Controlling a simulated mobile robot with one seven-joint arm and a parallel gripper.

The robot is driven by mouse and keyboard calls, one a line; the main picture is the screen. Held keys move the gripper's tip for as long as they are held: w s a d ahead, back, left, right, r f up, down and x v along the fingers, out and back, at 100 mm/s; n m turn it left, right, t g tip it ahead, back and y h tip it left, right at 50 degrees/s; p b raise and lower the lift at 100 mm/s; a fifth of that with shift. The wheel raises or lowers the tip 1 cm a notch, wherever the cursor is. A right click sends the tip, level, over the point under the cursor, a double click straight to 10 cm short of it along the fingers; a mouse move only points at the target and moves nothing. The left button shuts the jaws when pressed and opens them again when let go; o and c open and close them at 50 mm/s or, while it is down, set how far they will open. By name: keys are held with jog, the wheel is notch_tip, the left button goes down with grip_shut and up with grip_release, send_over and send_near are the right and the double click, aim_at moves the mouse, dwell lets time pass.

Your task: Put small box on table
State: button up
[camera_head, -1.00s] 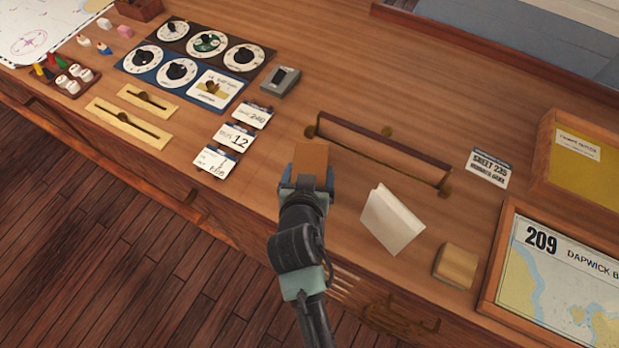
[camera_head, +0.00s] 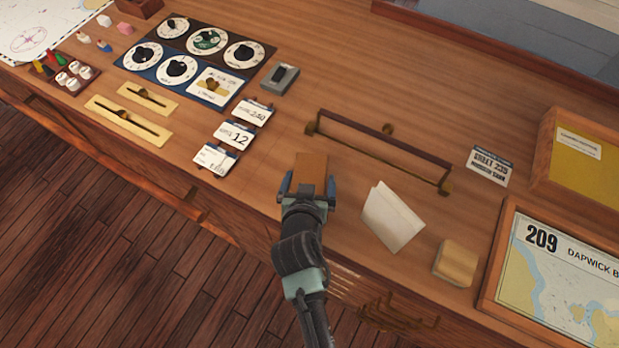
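The small brown box (camera_head: 311,168) is at the front part of the wooden table (camera_head: 400,110), just beyond my gripper's tips, and appears to rest on the tabletop. My gripper (camera_head: 308,187) reaches in from the front edge. Its two fingers stand apart, wider than the box, with a gap on each side. The lower part of the box is hidden by my gripper.
A wooden rail (camera_head: 380,145) lies behind the box. A folded white card (camera_head: 392,218) and a light wooden block (camera_head: 456,263) stand to the right, beside a framed chart (camera_head: 565,270). Dial panels (camera_head: 190,62) and flip cards (camera_head: 232,135) are to the left.

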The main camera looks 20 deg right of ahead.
jog(key=shift+r, duration=0.2)
jog(key=b+v, duration=0.1)
jog(key=v, duration=1.1)
jog(key=w+a+r+n+t+y, duration=0.1)
jog(key=w+a+r+t, duration=0.2)
jog(key=r, duration=0.7)
jog(key=w+r+t, duration=0.3)
jog(key=w+r, duration=0.2)
jog(key=r, duration=0.4)
jog(key=w+a+r+n+t+y, duration=0.1)
jog(key=w+a+r+t, duration=0.3)
jog(key=r, duration=0.6)
jog(key=s+r+n+t+y, duration=0.1)
jog(key=s+r+t, duration=0.1)
jog(key=r, duration=0.7)
jog(key=s+a+r+n+t+y, duration=0.1)
jog(key=s+r+t, duration=0.2)
jog(key=r, duration=0.7)
jog(key=s+a+r+n+t+y, duration=0.1)
jog(key=s+r+n+t, duration=0.1)
jog(key=r, duration=0.8)
jog(key=shift+s+r+t+y, duration=0.3)
jog(key=shift+s+t, duration=0.1)
jog(key=shift+s, duration=0.5)
jog(key=shift+a+f, duration=0.1)
